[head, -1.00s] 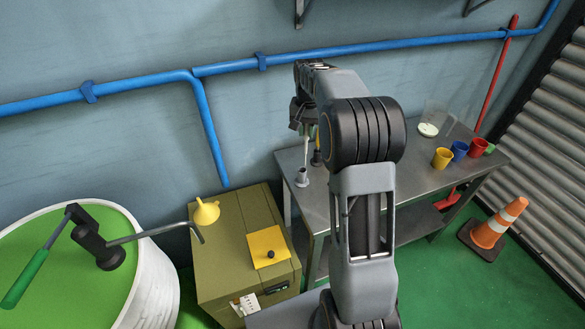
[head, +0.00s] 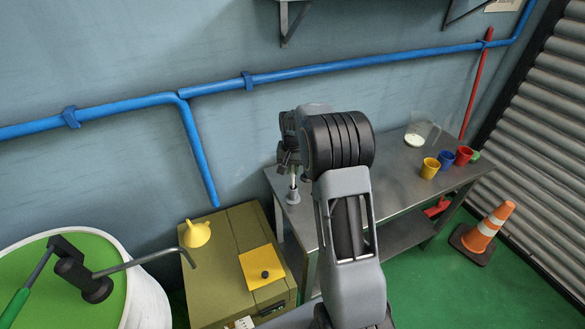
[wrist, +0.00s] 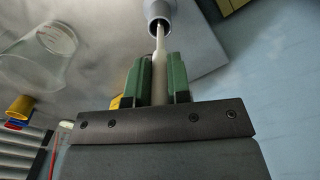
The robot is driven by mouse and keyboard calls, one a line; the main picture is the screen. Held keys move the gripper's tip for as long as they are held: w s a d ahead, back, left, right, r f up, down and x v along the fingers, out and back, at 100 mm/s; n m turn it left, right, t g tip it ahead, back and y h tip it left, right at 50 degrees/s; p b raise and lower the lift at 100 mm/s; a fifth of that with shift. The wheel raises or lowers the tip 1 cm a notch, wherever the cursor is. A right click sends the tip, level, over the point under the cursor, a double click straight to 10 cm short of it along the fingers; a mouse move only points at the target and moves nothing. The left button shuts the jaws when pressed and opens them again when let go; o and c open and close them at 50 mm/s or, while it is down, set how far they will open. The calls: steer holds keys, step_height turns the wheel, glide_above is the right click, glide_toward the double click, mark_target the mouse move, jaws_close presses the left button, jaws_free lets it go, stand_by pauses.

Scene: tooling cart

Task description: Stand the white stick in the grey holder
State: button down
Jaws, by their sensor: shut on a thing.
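The white stick (wrist: 159,62) is held between the green fingers of my gripper (wrist: 157,80), which is shut on it. In the wrist view its far end overlaps the dark mouth of the grey holder (wrist: 153,8); how deep it goes, if at all, I cannot tell. In the head view the grey holder (head: 292,198) stands near the left end of the metal table, with the stick (head: 293,181) roughly upright just above or in its mouth. My arm hides much of my gripper there.
Yellow, blue and red cups (head: 447,160) and a clear container (head: 414,139) stand at the table's right. An olive box (head: 216,265) with a yellow funnel (head: 197,234) is to the left. A traffic cone (head: 487,229) stands on the floor. The table (head: 385,195) has bare room mid-top.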

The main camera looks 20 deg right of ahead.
steer(key=shift+f, duration=0.15)
steer(key=c, duration=1.1)
jaws_free()
steer(key=shift+o, duration=0.2)
step_height(320, 180, up, 12)
steer(key=shift+f+b, duration=0.15)
steer(key=shift+b, duration=0.2)
steer(key=s+a+r+n+t, duration=0.1)
steer(key=s+a+r+n, duration=0.15)
steer(key=s, duration=0.25)
steer(key=s+a+r+n+t, duration=0.1)
steer(key=s+a+r, duration=0.1)
steer(key=s+a, duration=0.3)
steer(key=s+a+f+n+t, duration=0.1)
steer(key=s+f, duration=0.1)
steer(key=s, duration=0.5)
steer(key=s+a+f+n+t, duration=0.1)
steer(key=s+a+f+n, duration=0.1)
steer(key=s, duration=0.5)
steer(key=shift+s+a, duration=0.2)
steer(key=shift+a, duration=0.1)
